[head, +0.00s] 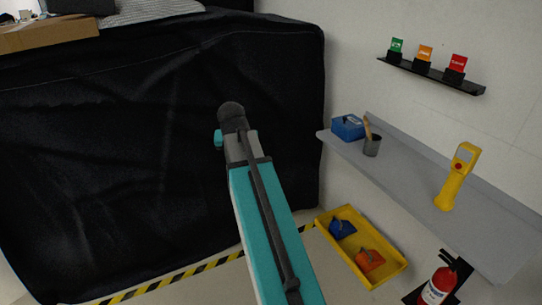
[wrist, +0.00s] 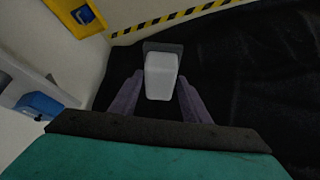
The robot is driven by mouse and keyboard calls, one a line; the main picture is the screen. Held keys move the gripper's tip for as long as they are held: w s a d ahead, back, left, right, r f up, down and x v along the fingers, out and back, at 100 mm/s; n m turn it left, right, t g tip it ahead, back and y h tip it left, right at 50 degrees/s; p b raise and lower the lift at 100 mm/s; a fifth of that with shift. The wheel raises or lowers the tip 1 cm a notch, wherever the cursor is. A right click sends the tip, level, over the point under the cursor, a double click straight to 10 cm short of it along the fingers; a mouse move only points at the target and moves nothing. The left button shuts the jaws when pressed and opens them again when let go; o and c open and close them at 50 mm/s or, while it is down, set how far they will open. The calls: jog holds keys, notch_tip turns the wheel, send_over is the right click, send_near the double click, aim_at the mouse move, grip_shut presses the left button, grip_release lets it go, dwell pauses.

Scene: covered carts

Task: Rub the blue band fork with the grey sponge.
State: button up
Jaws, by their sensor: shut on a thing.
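The grey sponge (wrist: 161,76) shows in the wrist view as a pale grey block with a darker grey band at its far end. My gripper (wrist: 160,82) has its two dark purplish fingers on either side of the block and is shut on it. Dark covering lies behind and below the block. In the head view my arm hides the gripper and the sponge. I see no blue band fork in either view.
A large black-covered cart (head: 120,150) fills the left. A grey wall shelf (head: 410,175) holds a blue box (head: 347,127), a dark cup (head: 372,146) and a yellow handheld device (head: 456,178). Below are a yellow tray (head: 378,276) and a fire extinguisher (head: 438,287).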

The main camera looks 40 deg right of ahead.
jog(key=w+a+r+n+t+y, duration=0.1)
jog(key=a+n, duration=0.3)
jog(key=a, duration=1.1)
jog(key=w+a+r+n+y, duration=0.1)
jog(key=w+a+n+y, duration=0.1)
jog(key=a, duration=1.3)
jog(key=shift+w+a+r+n+t+y, duration=0.2)
jog(key=shift+w+n+t+y, duration=0.3)
jog(key=shift+n, duration=0.6)
